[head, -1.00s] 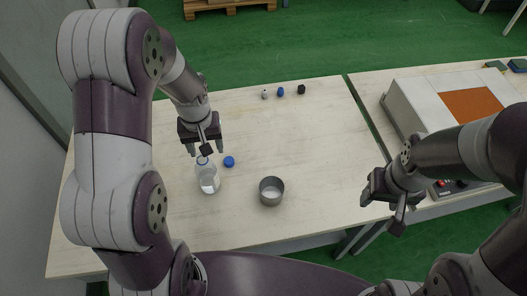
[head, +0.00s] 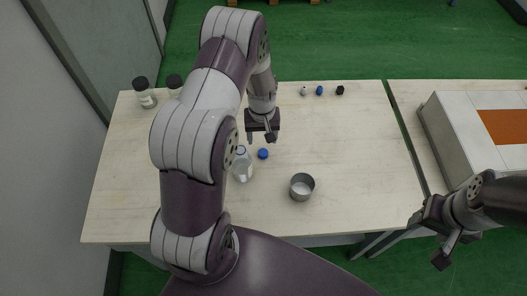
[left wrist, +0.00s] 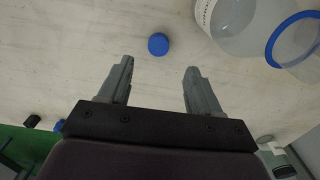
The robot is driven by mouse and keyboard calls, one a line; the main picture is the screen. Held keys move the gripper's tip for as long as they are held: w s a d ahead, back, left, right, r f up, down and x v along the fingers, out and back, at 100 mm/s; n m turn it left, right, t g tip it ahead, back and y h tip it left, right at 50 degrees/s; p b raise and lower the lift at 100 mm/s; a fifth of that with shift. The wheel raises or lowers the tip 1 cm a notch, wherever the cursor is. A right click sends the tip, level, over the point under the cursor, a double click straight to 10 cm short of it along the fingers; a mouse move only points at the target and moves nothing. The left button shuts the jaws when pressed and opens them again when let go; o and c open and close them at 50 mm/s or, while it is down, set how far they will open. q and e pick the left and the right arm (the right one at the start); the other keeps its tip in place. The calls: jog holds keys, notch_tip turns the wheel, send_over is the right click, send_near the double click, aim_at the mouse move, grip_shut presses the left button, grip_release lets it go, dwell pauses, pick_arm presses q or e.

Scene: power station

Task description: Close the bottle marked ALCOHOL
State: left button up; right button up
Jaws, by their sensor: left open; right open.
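A clear bottle (head: 242,169) stands uncapped on the pale table. It also shows in the left wrist view (left wrist: 246,24), with a blue ring at its open neck and part of a label, too cut off to read fully. A blue cap (head: 263,154) lies on the table just right of the bottle; in the left wrist view the cap (left wrist: 158,44) sits ahead of the fingertips, between their lines. My left gripper (head: 262,137) is open and empty, close to the cap on its far side. My right gripper (head: 428,238) is open and empty near the front right table edge.
A metal cup (head: 302,189) stands right of the bottle. Small white (head: 304,91), blue (head: 319,90) and black (head: 340,90) caps lie at the back edge. Two dark-lidded jars (head: 145,96) stand back left. A white box with an orange panel (head: 455,135) is on the right.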

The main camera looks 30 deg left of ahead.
aim_at(263, 152)
pick_arm(q)
jog(key=shift+f, duration=1.15)
notch_tip(263, 152, down, 5)
jog(key=shift+d+f+p, duration=0.1)
jog(key=shift+d+p, duration=0.05)
jog(key=shift+p, duration=0.45)
jog(key=c, duration=1.1)
